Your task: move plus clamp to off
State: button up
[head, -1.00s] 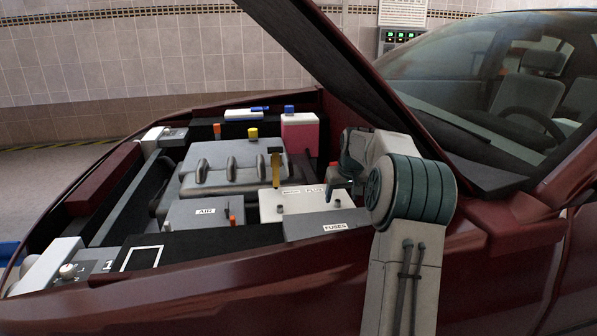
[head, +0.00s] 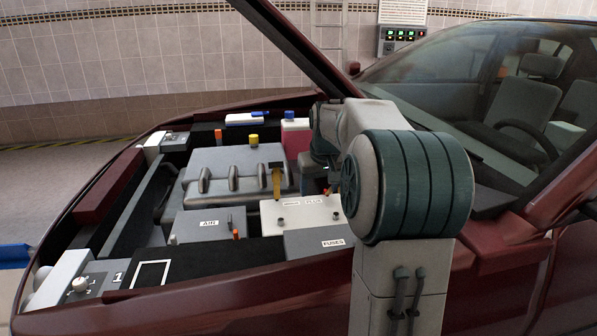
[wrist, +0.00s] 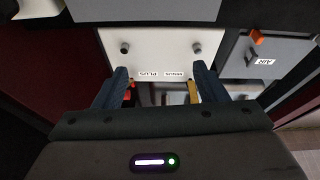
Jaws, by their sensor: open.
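The white battery (head: 285,217) sits in the engine bay, with a PLUS label and a MINUS label that read upside down in the wrist view. The wrist view shows the battery (wrist: 160,50) ahead of my gripper (wrist: 161,86). My gripper is open, its two blue fingers apart near the labelled edge. A red-orange piece, likely the plus clamp (wrist: 131,86), shows beside the left finger on the PLUS side; whether they touch is unclear. A yellow lever (wrist: 193,92), on the MINUS side, shows by the right finger; it stands upright in the head view (head: 276,181). My arm hides the fingers there.
The grey AIR box (head: 207,225) with an orange tab is left of the battery. The FUSES box (head: 318,241) is in front of it. The engine cover (head: 230,170) and a pink reservoir (head: 295,142) lie behind. The raised hood edge (head: 300,45) slants above my arm.

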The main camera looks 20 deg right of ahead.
jog(key=s+a+r+n+p, duration=0.1)
jog(key=s+a+r+p, duration=0.5)
jog(key=s+a+r, duration=0.1)
jog(key=shift+s+a, duration=0.5)
jog(key=shift+a, duration=0.75)
